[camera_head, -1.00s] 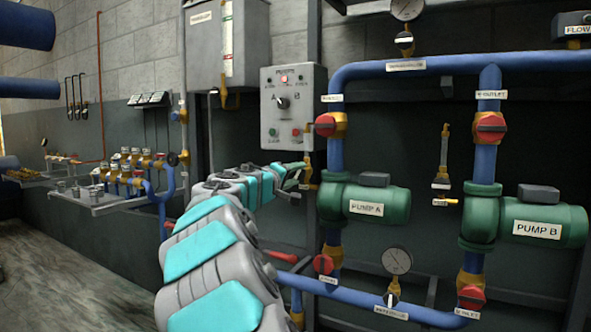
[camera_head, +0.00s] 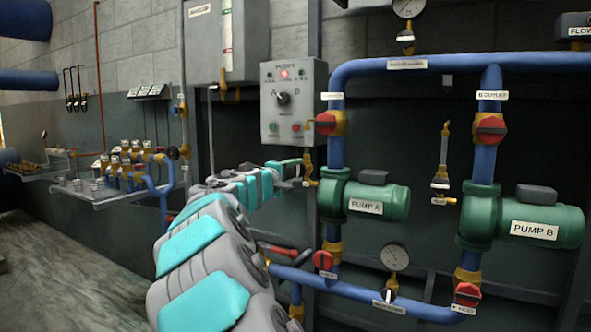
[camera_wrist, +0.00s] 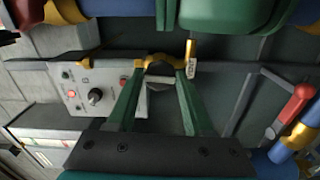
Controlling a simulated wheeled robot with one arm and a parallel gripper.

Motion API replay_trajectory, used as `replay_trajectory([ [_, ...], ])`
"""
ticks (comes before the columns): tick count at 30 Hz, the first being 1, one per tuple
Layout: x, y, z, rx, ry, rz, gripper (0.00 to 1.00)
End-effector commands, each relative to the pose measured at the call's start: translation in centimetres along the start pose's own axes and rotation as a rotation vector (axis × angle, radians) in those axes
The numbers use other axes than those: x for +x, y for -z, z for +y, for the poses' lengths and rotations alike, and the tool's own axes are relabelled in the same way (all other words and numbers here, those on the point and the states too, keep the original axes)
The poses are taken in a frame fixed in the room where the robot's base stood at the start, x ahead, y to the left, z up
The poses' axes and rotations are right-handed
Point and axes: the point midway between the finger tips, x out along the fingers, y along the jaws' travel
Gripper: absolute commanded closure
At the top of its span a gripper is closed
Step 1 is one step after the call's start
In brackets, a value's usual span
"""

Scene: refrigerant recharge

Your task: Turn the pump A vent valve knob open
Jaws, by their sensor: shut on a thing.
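Pump A (camera_head: 378,200) is a green pump with a white label on the right side of the head view. A small brass vent valve (camera_head: 309,160) stands just left of its green housing. In the wrist view the brass valve body (camera_wrist: 160,64) is at the fingertips, with a small white tag (camera_wrist: 192,68) beside it. My gripper (camera_head: 303,174) reaches it from the left, and its two green fingers (camera_wrist: 162,76) are shut on the vent valve knob. The knob is mostly hidden between the fingers, and its angle is hard to tell.
A grey control box (camera_head: 293,103) with a selector and lamps hangs just above my gripper. Blue pipe with a red-handled outlet valve (camera_head: 326,123) and a lower red valve (camera_head: 322,260) runs close by. Pump B (camera_head: 540,222) is at the right. The floor at left is clear.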

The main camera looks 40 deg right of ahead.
Motion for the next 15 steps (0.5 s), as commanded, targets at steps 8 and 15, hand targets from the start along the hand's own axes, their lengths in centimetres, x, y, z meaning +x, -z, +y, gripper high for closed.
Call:
replay_trajectory([
  [8, -0.03, 0.02, 0.04, -0.010, -0.001, 0.001, 0.26],
  [15, -0.25, 0.05, 0.00, -0.009, -0.001, 0.002, 0.26],
])
